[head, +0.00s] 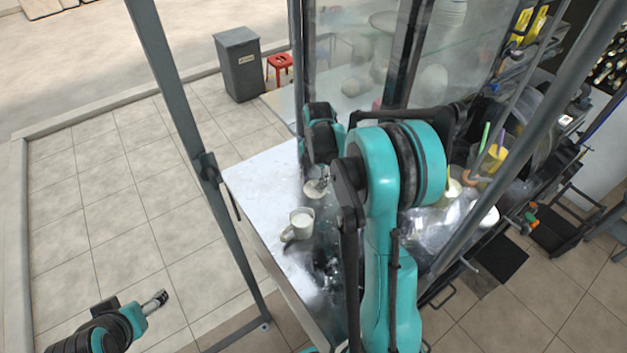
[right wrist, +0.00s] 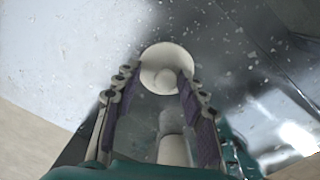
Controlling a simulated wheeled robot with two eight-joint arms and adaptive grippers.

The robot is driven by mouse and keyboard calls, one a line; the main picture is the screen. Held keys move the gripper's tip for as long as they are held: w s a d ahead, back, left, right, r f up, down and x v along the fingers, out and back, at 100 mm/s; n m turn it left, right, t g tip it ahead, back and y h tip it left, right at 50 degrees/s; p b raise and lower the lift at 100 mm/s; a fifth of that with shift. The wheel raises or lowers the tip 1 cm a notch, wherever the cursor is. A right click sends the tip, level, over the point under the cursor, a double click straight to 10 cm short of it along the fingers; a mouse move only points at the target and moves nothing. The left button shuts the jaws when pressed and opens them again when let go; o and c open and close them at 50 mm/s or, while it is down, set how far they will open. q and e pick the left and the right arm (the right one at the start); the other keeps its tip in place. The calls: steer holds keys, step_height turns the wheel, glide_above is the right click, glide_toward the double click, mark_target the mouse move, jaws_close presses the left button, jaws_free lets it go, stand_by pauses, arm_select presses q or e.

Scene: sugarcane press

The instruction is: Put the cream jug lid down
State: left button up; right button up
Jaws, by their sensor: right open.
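The cream jug lid (head: 314,188) is a round, cream-coloured disc on the metal table, behind the jug. In the right wrist view the lid (right wrist: 165,66) shows its pale round face just past the fingertips. My right gripper (right wrist: 160,85) is open, its two dark-padded fingers on either side of the near part of the lid; I cannot tell if they touch it. In the head view my right gripper (head: 323,182) is small and partly hidden by my arm. The cream jug (head: 301,222) stands upright on the table. My left gripper (head: 155,300) is far left, away from the table.
The metal table (head: 262,180) has free room to the left of the jug. A grey frame post (head: 180,100) stands at its left. Cups and yellow items (head: 494,158) crowd the right side. A grey bin (head: 238,64) and red stool (head: 279,64) stand behind on the tiles.

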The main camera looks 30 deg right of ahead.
mark_target(315, 182)
step_height(315, 182, up, 12)
steer(key=p, duration=0.3)
steer(key=s+a+r+m+t, duration=0.3)
steer(key=s+a+r+m, duration=0.2)
steer(key=s+a+m, duration=0.6)
steer(key=s+a+f+m+t, duration=0.3)
steer(key=s+m, duration=0.5)
steer(key=m, duration=0.4)
steer(key=shift+a+f+t, duration=0.2)
steer(key=shift+a+t, duration=0.2)
steer(key=shift+a, duration=0.35)
steer(key=shift+b, duration=0.3)
